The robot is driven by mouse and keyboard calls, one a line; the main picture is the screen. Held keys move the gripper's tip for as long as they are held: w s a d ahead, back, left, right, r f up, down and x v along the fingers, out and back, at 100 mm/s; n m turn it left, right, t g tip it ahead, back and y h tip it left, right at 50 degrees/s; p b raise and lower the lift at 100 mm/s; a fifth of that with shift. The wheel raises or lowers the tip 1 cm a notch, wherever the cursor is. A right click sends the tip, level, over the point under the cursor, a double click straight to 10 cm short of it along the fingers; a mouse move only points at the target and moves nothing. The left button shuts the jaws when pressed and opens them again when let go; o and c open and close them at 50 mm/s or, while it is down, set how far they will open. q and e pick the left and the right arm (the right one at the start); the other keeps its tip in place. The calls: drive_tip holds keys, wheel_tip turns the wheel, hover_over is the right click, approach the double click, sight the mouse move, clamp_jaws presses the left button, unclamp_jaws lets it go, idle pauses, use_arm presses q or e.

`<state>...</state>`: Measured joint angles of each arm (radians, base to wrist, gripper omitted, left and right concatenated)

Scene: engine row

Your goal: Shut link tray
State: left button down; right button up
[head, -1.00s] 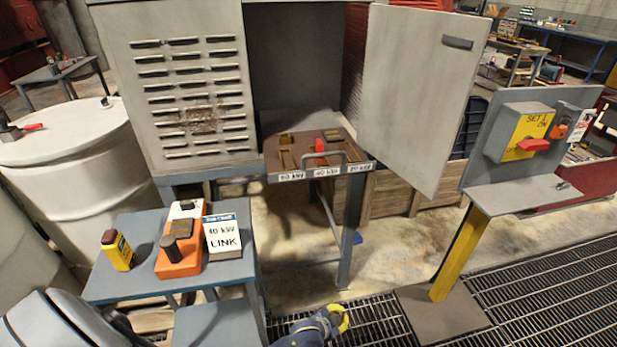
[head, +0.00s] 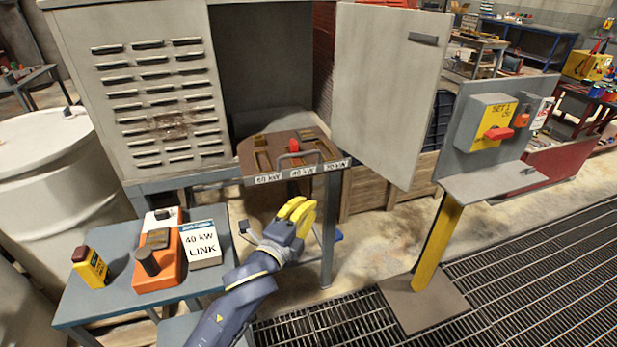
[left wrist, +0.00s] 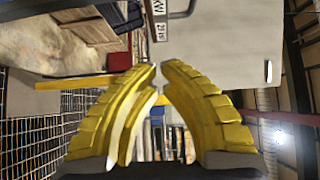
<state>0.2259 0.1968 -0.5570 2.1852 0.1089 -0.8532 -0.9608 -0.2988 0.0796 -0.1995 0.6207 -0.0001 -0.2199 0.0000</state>
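The link tray (head: 262,168) is a brown tray sticking out of the front of the grey cabinet (head: 160,105). A red-topped piece (head: 294,146) stands in the middle part, behind the 40 kW label. My left gripper (head: 300,206) has yellow fingers and is below and in front of the tray, apart from it. In the left wrist view, its fingertips (left wrist: 160,68) nearly meet with nothing between them. A tray label and part of the handle show beyond them. My right gripper is out of view.
The cabinet door (head: 385,90) hangs open to the right of the tray. A blue table (head: 105,308) at lower left holds an orange device (head: 158,268), a yellow device (head: 90,267) and a 40 kW link sign (head: 200,243). A yellow post (head: 437,245) stands at right.

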use_arm(q)
approach(324, 169)
drive_tip(key=d, duration=0.4)
drive_tip(key=shift+w+a, duration=0.25)
drive_tip(key=shift+w, duration=0.6)
drive_tip(key=shift+w+a, duration=0.2)
drive_tip(key=shift+w, duration=0.65)
drive_tip(key=shift+w+a, duration=0.25)
drive_tip(key=shift+w, duration=0.65)
drive_tip(key=shift+w, duration=0.1)
